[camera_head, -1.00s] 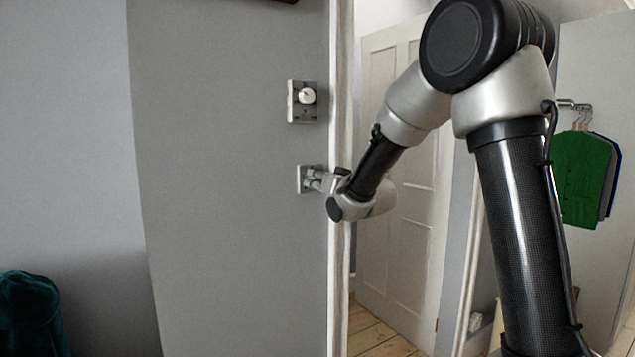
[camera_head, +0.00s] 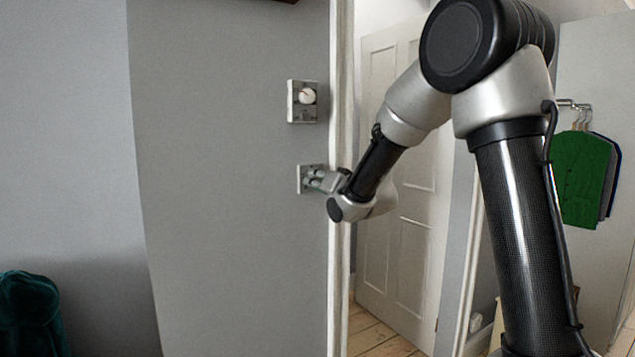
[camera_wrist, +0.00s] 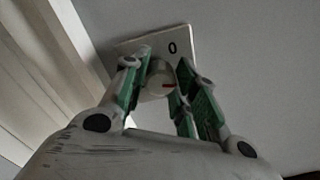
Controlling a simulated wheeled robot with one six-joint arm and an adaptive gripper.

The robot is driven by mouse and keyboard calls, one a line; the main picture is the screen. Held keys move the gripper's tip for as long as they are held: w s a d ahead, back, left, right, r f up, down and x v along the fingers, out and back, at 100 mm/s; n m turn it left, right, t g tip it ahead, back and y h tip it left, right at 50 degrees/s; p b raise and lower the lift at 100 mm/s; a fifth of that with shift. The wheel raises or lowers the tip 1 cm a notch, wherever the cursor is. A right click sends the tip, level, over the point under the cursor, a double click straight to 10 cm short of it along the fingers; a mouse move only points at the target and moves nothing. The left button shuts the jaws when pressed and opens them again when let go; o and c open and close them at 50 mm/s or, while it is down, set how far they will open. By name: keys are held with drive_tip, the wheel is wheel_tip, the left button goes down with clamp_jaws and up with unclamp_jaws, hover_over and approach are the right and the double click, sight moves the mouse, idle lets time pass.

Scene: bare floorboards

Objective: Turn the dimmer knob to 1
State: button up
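A pale dimmer knob (camera_wrist: 162,77) with a red mark sits on a white square plate (camera_wrist: 178,38), with a black "0" above and slightly right of it in the wrist view. The red mark lies at the knob's lower right there, not towards the "0". My gripper (camera_wrist: 164,66) has one finger on each side of the knob, close against it, and looks shut on it. In the head view my gripper (camera_head: 316,180) is at the lower wall plate (camera_head: 302,186) and hides most of it.
A second plate (camera_head: 293,112) with a white round knob (camera_head: 307,96) is on the grey wall just above my gripper. A white door frame (camera_head: 339,290) stands close to the right. A panelled door (camera_head: 408,260) and hanging clothes (camera_head: 583,180) are farther right.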

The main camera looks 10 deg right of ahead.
drive_tip(key=o, duration=0.3)
drive_tip(key=v, duration=1.2)
